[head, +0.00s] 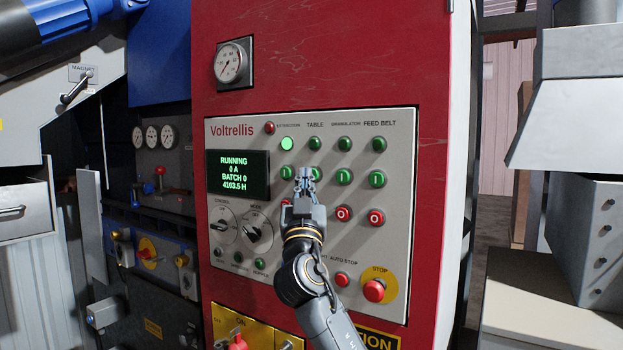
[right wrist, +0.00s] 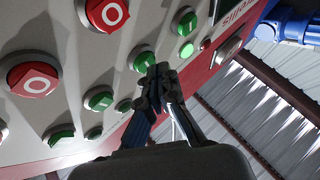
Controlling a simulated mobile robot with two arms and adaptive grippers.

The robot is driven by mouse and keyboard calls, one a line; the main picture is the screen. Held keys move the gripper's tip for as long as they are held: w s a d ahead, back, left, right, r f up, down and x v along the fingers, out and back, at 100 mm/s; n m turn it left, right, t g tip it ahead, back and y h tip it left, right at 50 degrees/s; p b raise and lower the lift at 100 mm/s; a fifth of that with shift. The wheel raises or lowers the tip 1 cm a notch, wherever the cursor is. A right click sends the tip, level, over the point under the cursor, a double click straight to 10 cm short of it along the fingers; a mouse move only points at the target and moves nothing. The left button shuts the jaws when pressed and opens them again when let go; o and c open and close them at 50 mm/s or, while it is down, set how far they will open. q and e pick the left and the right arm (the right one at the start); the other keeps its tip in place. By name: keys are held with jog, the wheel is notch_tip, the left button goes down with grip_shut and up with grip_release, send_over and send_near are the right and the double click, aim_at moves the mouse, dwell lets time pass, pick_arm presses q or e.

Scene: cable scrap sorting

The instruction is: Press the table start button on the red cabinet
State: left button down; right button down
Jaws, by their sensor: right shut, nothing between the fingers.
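The red cabinet (head: 330,60) carries a grey control panel (head: 400,250) with columns of lamps and buttons. The green table start button (head: 317,173) is under the TABLE label, partly hidden by my right gripper. My right gripper (head: 305,180) is shut and empty, its tips at the lower left of that button. In the right wrist view the fingertips (right wrist: 160,76) overlap the lower right edge of the green button (right wrist: 145,56). I cannot tell whether they touch it. The table lamp (head: 315,144) is dark green, unlit. My left gripper is not in view.
The extraction lamp (head: 287,144) glows bright green. The display (head: 238,174) reads RUNNING. Other green buttons (head: 345,177) and red stop buttons (head: 344,214) sit close by. A red emergency STOP knob (head: 374,290) is at lower right, near my right arm.

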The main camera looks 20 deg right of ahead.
jog(key=shift+w+d+b, duration=0.25)
jog(key=shift+d+b, duration=0.1)
dwell(0.8)
dwell(0.4)
jog(key=shift+s+a+b, duration=0.3)
jog(key=shift+s+a, duration=0.2)
jog(key=shift+a, duration=0.15)
jog(key=s+a, duration=0.1)
jog(key=a, duration=0.1)
jog(key=s+a+b, duration=0.1)
jog(key=s+a, duration=0.1)
dwell(0.3)
jog(key=shift+f, duration=0.1)
dwell(0.5)
